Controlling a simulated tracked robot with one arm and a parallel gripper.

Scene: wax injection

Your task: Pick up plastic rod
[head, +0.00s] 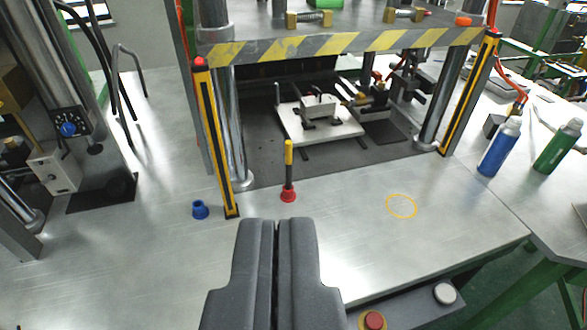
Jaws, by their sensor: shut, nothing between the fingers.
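My gripper (276,222) is shut and empty at the bottom middle of the head view, over the front of the metal table. Past its fingertips a thin upright rod (289,160), yellow on top and black below, stands in a red base (288,195) on the table. The picture does not confirm that it is plastic. The rod is apart from my fingers, slightly right of them.
A small blue holder (200,209) stands to the left, beside a yellow-black post (215,140). A press with a striped crossbar (340,46) rises behind. A yellow circle (401,206) marks clear table at right. Blue (497,150) and green (557,147) bottles stand far right.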

